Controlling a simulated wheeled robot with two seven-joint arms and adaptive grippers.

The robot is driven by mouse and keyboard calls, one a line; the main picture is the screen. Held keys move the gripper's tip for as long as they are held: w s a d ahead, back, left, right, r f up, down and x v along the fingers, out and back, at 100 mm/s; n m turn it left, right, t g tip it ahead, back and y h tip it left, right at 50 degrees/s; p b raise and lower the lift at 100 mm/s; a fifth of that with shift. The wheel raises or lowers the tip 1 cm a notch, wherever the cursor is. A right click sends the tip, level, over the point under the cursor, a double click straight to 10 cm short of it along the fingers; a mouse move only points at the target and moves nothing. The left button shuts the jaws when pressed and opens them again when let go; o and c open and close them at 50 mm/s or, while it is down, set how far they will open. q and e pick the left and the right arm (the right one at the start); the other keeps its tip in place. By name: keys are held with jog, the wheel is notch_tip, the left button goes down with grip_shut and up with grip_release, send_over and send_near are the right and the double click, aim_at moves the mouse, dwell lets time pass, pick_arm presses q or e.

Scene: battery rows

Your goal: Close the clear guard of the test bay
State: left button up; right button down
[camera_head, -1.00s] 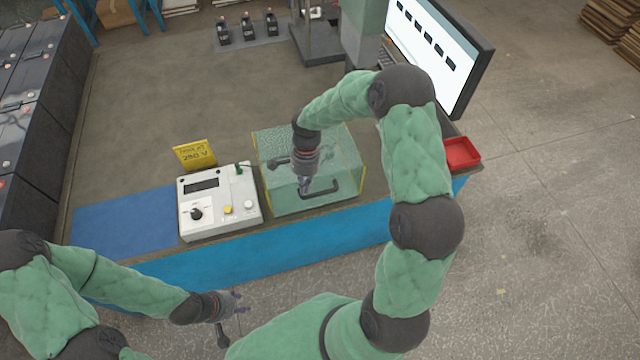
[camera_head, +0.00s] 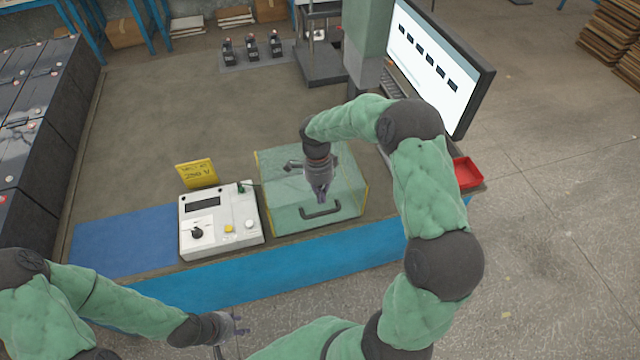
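The clear guard (camera_head: 283,213) is a greenish see-through box with yellow edges on the front of the bench. It looks lowered over the test bay, with its front face upright; a small gap at its bottom edge could not be seen. Its dark handle (camera_head: 321,212) is on the front face. My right gripper (camera_head: 321,199) points down just above the handle, apart from it and holding nothing; its finger gap is too small to judge. My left gripper (camera_head: 241,325) is open and empty, low in front of the bench.
A white tester (camera_head: 222,240) with a knob and buttons stands left of the guard, with a yellow sign (camera_head: 197,173) behind it. A blue mat (camera_head: 120,240) lies further left. A monitor (camera_head: 440,65) and red tray (camera_head: 467,172) are at right.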

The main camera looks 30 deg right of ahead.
aim_at(322, 212)
jog(key=shift+x, duration=2.55)
